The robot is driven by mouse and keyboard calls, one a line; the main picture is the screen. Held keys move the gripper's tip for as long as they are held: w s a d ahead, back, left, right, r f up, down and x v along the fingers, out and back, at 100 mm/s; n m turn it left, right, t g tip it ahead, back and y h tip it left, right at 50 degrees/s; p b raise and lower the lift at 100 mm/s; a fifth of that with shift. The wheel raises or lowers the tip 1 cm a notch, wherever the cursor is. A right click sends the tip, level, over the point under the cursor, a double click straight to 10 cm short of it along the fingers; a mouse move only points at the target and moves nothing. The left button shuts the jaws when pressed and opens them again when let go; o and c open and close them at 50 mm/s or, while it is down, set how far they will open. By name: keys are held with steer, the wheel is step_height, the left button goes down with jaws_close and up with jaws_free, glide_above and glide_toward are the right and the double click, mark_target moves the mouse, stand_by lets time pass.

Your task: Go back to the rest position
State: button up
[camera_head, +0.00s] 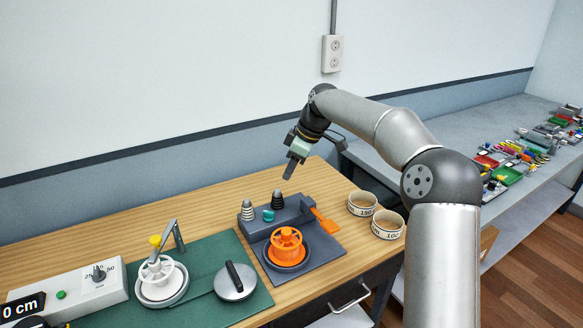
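My gripper (291,167) hangs from the bent arm above the back of the wooden table, pointing down. It is in the air, above and slightly right of the dark cone on the grey device. Its fingers line up from this side, so I cannot see whether there is a gap between them. I see nothing held in it.
Below it stands a grey device (325,250) with an orange spool (286,243) and an orange lever (325,221). Two labelled round tubs (387,226) stand right of it. A green mat (205,262) lies left. A cluttered grey bench (450,135) runs behind right. A wall outlet (332,53) is above.

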steer(key=s+d+f+m+h, duration=0.1)
steer(key=s+d+f+m, duration=0.2)
steer(key=s, duration=1)
steer(key=s+d+f+m+h, duration=0.1)
steer(key=s+d+m, duration=0.4)
steer(key=s, duration=0.9)
steer(key=s+d+f+m+h, duration=0.2)
steer(key=s+d+f+m, duration=0.2)
steer(key=s, duration=1)
steer(key=m, duration=0.2)
steer(key=shift+s+d+f+m+g, duration=0.25)
steer(key=shift+d+f+m+g, duration=0.05)
steer(key=shift+f, duration=0.05)
